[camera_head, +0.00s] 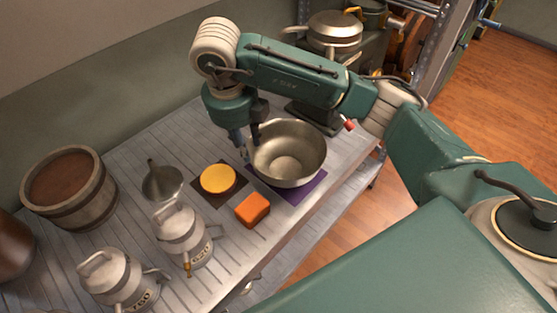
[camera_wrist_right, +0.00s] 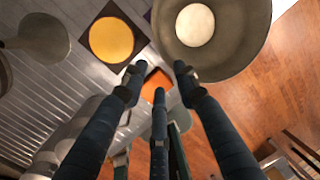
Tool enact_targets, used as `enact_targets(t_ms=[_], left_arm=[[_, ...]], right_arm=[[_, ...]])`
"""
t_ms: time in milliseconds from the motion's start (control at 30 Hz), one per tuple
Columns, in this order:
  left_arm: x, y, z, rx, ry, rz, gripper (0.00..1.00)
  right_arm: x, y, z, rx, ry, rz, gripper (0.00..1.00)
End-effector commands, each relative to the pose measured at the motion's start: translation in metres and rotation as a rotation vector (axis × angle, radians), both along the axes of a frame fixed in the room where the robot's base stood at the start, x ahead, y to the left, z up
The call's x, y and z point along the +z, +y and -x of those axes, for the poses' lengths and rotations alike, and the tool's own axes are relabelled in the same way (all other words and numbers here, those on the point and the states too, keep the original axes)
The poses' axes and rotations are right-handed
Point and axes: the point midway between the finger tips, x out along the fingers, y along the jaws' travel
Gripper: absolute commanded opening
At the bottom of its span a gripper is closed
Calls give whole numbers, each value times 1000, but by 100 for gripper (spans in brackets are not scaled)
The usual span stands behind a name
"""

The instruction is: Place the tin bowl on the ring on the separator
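The tin bowl (camera_head: 313,150) stands upright on a purple mat (camera_head: 308,189) at the table's right end. It also shows at the top right of the right wrist view (camera_wrist_right: 248,40). My right gripper (camera_head: 247,140) points down at the bowl's left rim. Its fingers (camera_wrist_right: 158,70) are spread apart with nothing held between them. One fingertip overlaps the rim in view; I cannot tell if it touches. A metal machine with spouts, apparently the separator (camera_head: 335,28), stands behind my right arm, partly hidden. I cannot make out its ring clearly. My left gripper is not in view.
A yellow disc (camera_head: 218,179) on a dark mat and an orange block (camera_head: 252,209) lie left of the bowl. A funnel (camera_head: 162,184), two metal cans (camera_head: 183,236) (camera_head: 112,280) and a wooden tub (camera_head: 75,189) stand further left on the slatted table.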

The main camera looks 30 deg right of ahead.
Motion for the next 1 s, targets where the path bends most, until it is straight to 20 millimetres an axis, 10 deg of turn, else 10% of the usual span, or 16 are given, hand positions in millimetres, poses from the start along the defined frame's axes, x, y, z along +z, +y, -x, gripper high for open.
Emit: enact_targets(t_ms=[1000], left_arm=[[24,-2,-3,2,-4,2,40]], right_arm=[[-105,-19,-13,-13,-3,1,30]])
